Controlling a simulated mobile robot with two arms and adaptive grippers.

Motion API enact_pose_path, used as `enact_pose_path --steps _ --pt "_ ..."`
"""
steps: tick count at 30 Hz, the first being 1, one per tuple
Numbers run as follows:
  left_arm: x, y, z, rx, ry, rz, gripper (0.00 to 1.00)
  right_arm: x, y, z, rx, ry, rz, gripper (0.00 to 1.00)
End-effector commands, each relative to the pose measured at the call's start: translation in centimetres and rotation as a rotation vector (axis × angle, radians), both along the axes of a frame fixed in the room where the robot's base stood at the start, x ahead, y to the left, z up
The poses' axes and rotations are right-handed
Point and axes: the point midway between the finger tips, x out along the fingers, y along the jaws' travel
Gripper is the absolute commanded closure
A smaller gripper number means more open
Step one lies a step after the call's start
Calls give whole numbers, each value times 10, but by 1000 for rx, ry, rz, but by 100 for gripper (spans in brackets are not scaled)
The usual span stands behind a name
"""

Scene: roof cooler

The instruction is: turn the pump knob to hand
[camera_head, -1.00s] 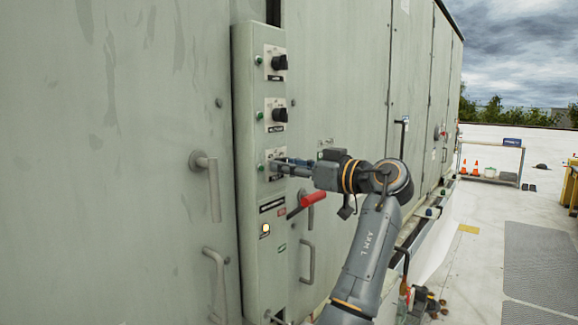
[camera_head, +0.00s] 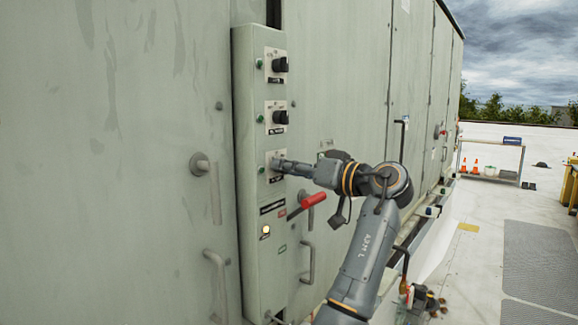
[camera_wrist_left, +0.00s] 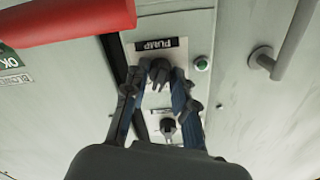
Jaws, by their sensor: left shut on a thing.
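The pump knob (camera_wrist_left: 160,71) is a dark knob on a pale plate under a PUMP label (camera_wrist_left: 157,45) in the left wrist view. My left gripper (camera_wrist_left: 160,80) has its fingers on either side of this knob and is shut on it. In the head view my left gripper (camera_head: 278,164) reaches the lowest of three switch plates on the tall grey-green panel (camera_head: 245,215). The knob is hidden there by the fingers, and I cannot read its setting. My right gripper is not in view.
A red-handled lever (camera_head: 313,201) sits just below my left wrist and looms close in the wrist view (camera_wrist_left: 60,20). Two more black knobs (camera_head: 280,64) (camera_head: 280,116) are above on the panel. Door handles (camera_head: 214,185) project at left. Open roof lies to the right.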

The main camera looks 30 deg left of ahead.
Motion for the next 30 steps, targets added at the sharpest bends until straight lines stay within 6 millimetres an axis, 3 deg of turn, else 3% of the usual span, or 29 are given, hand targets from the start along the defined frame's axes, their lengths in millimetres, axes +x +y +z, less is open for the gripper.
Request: enact_pose_path --steps 15,30 --pt "0 0 1 26 296 -1 100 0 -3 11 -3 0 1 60" --pt "0 0 1 30 333 -1 100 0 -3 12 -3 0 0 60"
